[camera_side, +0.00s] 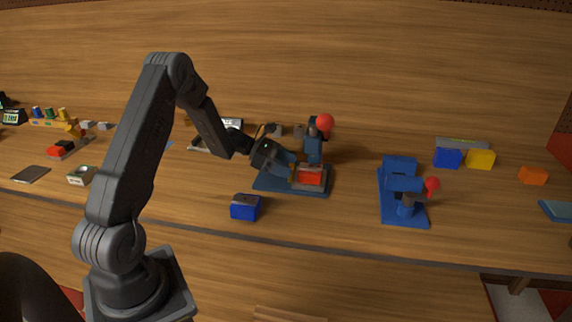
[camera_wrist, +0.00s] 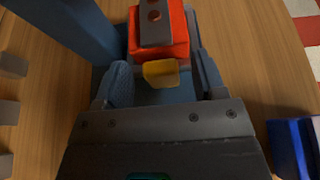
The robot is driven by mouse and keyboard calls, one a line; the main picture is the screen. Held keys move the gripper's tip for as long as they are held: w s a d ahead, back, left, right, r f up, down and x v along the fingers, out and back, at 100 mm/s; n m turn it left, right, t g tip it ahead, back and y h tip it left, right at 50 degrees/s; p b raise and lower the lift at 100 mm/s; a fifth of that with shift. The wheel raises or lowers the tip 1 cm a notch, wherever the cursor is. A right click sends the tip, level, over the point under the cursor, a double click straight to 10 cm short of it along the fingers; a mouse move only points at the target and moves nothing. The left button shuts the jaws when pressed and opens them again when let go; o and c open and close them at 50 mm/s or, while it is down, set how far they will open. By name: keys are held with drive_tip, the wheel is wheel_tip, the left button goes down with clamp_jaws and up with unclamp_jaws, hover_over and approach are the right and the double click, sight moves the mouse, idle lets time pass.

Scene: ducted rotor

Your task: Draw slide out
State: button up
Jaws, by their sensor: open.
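A red block with a grey top plate (camera_side: 309,175) sits on a flat blue base (camera_side: 268,184) in the middle of the bench. In the wrist view the red block (camera_wrist: 177,38) is ahead, with two round marks on its grey plate. A yellow tab (camera_wrist: 160,73) sticks out from its near face toward me. My gripper (camera_wrist: 162,64) is open, with one finger on each side of the tab and gaps between. In the side view my gripper (camera_side: 287,167) reaches in from the left, low over the base. Which part is the slide is not certain.
A blue post (camera_side: 314,150) with a red ball (camera_side: 325,122) rises behind the red block. A loose blue block (camera_side: 246,207) lies in front. A second blue fixture (camera_side: 403,190) stands to the right. Blue and yellow blocks (camera_side: 481,159) are further back.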

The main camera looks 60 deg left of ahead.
drive_tip(key=shift+c, duration=0.4)
clamp_jaws()
drive_tip(key=s+a, duration=0.8)
drive_tip(key=shift+o, duration=0.4)
unclamp_jaws()
drive_tip(key=v, duration=0.4)
drive_tip(key=shift+s+a+r, duration=0.1)
drive_tip(key=shift+s+a, duration=0.1)
drive_tip(key=shift+a, duration=0.1)
wheel_tip(320, 180, up, 7)
drive_tip(key=shift+s, duration=0.15)
